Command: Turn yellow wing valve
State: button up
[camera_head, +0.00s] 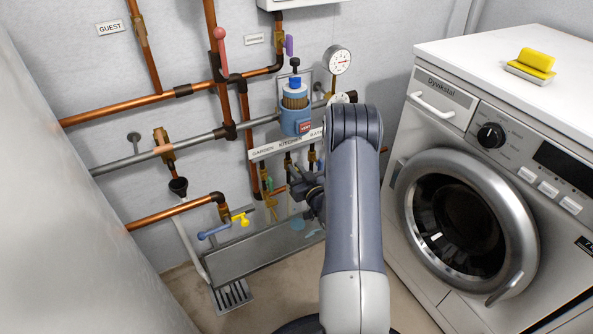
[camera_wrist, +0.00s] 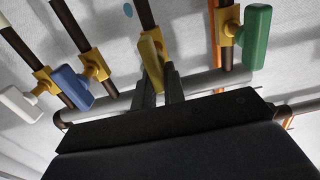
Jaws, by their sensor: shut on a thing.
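In the wrist view, a yellow valve handle (camera_wrist: 151,60) sits on a brown pipe in a row of wing valves. My gripper (camera_wrist: 161,80) is shut on this handle, with one dark finger on each side; the contact is partly hidden. A blue handle (camera_wrist: 72,86) and a white handle (camera_wrist: 20,104) are to its left, a green handle (camera_wrist: 257,37) to its right. In the head view my gripper (camera_head: 294,180) is at the wall pipes below the label strip, and my arm hides part of the row.
Another small yellow handle (camera_head: 240,218) is on the lower-left copper pipe, beside a blue lever (camera_head: 214,231). A metal trough (camera_head: 255,249) runs below the valves. A blue-capped filter (camera_head: 295,107) is above, and a washing machine (camera_head: 480,190) stands close on the right.

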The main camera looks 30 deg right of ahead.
jog(key=shift+m, duration=0.3)
grip_shut()
jog(key=shift+d+f+m+b, duration=0.35)
jog(key=shift+m+b, duration=0.05)
jog(key=shift+m, duration=2.45)
jog(key=shift+d+f+m+b, duration=0.35)
jog(key=shift+m+b, duration=0.1)
jog(key=shift+m, duration=2.45)
jog(key=shift+d+f+m+b, duration=0.3)
jog(key=shift+d+m+b, duration=0.1)
jog(key=shift+m, duration=2.45)
jog(key=o, duration=0.7)
grip_release()
jog(key=s+p, duration=0.2)
jog(key=s, duration=0.8)
jog(key=shift+s+d, duration=0.15)
jog(key=shift+s, duration=0.2)
